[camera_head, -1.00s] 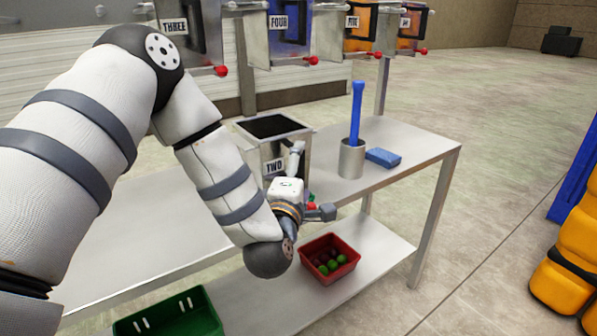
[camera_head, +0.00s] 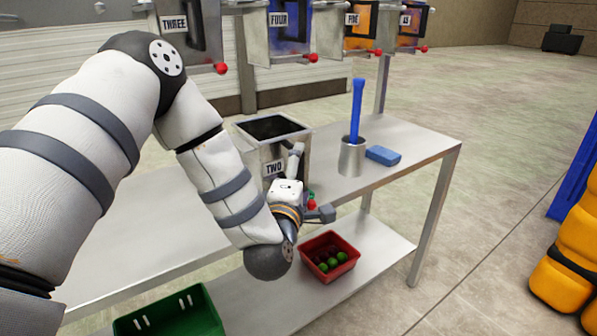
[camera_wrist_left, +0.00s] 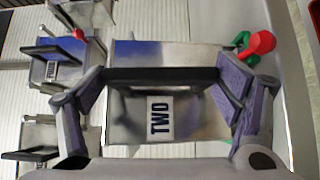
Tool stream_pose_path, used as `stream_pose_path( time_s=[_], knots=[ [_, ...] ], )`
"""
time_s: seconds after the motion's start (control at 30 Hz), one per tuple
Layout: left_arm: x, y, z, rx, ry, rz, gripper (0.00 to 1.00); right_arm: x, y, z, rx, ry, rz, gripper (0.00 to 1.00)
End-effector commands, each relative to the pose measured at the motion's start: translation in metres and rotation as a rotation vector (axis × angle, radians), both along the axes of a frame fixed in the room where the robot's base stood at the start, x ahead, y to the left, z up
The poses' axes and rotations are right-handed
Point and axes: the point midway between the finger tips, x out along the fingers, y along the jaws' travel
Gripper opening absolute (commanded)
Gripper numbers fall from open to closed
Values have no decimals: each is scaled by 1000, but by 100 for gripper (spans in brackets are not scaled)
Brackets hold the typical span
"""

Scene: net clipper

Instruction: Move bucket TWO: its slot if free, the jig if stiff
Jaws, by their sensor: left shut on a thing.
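My gripper hides part of the bucket's front. My right gripper is out of view.
Buckets THREE (camera_head: 174,24), FOUR (camera_head: 279,20) and others hang behind, with red balls. A red bin (camera_head: 318,245) and green crate (camera_head: 185,318) are below.

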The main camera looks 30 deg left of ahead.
Motion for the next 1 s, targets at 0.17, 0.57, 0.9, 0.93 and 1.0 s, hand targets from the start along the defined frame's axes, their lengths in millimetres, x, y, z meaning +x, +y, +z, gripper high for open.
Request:
stream_pose_path(
  time_s=[0.17, 0.57, 0.9, 0.93, 1.0],
  knots=[
    [0, 0, -5, -1, 4, -1, 27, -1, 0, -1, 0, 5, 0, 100],
    [0, 0, -6, 0, 1, -1, 100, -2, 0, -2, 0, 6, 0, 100],
    [-29, -13, -9, -3, 10, -4, 100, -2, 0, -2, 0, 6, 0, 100],
    [-38, -16, -9, -3, 10, -5, 100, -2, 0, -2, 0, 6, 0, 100],
    [-59, -25, -10, -3, 11, -5, 100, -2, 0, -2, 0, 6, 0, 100]
  ],
)
